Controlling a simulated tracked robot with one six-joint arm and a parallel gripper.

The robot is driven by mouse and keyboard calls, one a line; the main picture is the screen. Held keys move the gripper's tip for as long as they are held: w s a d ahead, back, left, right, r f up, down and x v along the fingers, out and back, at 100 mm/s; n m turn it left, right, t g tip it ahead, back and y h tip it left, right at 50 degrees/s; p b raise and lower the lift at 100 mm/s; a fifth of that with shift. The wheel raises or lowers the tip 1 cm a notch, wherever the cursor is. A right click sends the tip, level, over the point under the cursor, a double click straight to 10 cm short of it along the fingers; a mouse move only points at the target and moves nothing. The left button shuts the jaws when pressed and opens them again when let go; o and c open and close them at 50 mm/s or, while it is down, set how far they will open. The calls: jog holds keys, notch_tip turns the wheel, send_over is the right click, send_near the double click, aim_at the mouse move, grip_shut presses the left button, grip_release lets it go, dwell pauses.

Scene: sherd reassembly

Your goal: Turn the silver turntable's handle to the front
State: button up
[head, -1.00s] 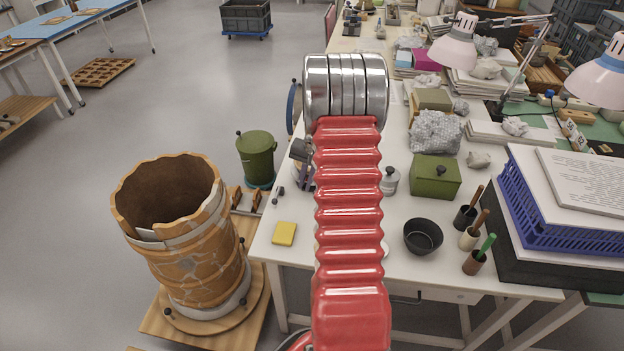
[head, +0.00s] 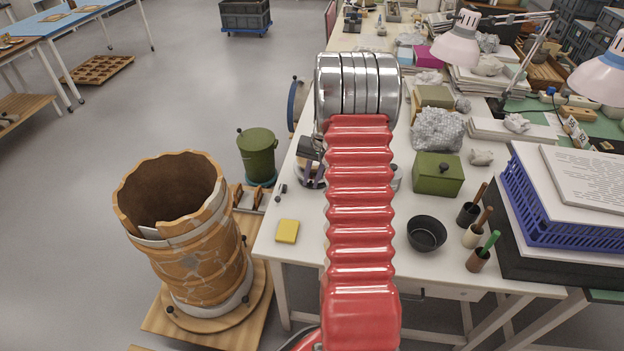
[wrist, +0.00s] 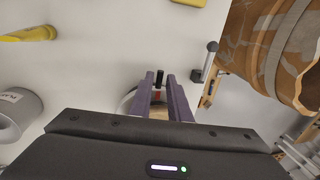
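The turntable (wrist: 127,103) shows only in part in the wrist view, as a pale, silvery round rim with a wooden-coloured patch, mostly hidden by my fingers. A black upright peg (wrist: 158,77), which looks like its handle, stands just beyond my fingertips, with a red patch below it. My gripper (wrist: 158,86) has two purple fingers, apart, with the peg showing in line with the gap; I cannot tell whether they touch it. In the head view my gripper (head: 311,178) is over the white table's left edge, and my red arm hides much of the area.
A cracked orange vessel (head: 190,250) stands on a wooden turntable left of the table. A green bin (head: 257,155) stands behind it. A yellow sponge (head: 287,231), a black bowl (head: 426,234) and a green box (head: 438,174) are on the table. A small black-and-grey tool (wrist: 205,65) lies close to my gripper.

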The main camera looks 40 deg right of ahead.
jog(key=shift+o, duration=1.2)
jog(key=shift+a, duration=0.1)
jog(key=shift+s, duration=0.1)
notch_tip(320, 180, up, 13)
jog(key=s+d, duration=0.1)
jog(key=s, duration=0.1)
jog(key=shift+d+r, duration=0.2)
jog(key=shift+d, duration=0.1)
